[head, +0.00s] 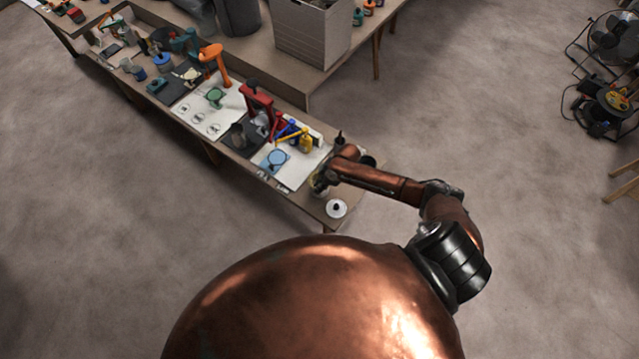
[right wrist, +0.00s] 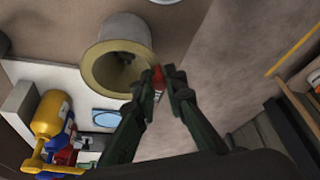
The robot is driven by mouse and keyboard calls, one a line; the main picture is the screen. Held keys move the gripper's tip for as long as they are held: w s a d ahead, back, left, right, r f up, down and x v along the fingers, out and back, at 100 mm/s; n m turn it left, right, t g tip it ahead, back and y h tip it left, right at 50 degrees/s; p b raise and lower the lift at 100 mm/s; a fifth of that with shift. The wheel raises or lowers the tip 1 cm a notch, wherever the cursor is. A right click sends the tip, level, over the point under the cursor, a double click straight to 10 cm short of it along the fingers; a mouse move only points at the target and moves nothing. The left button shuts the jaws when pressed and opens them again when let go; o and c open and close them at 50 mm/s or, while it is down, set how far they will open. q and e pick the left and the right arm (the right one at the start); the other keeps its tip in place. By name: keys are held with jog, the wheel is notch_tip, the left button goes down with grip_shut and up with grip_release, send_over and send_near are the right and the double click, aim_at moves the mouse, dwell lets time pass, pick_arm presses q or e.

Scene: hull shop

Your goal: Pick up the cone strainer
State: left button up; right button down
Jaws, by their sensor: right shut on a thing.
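The cone strainer (right wrist: 92,72) shows in the right wrist view as a grey, tapered body. Its wide, yellowish mouth faces the camera and its inside is dark. My right gripper (right wrist: 164,88) is shut at the right edge of that mouth, with a small red part between the fingertips. The fingers hide the exact contact. In the head view my right gripper (head: 321,184) is at the near right end of the long workbench (head: 318,208), and the strainer is mostly hidden there. My left gripper is not in view.
A white round item (head: 336,208) stands near the bench corner.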

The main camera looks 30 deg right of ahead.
jog(key=shift+r, duration=0.15)
jog(key=shift+r, duration=0.2)
notch_tip(320, 180, up, 2)
jog(key=shift+r, duration=0.1)
jog(key=s+d+r+p, duration=0.2)
jog(key=s+r+p, duration=0.4)
jog(key=s+r, duration=0.7)
jog(key=v, duration=0.3)
jog(key=shift+a+r+p, duration=0.25)
jog(key=shift+p, duration=0.15)
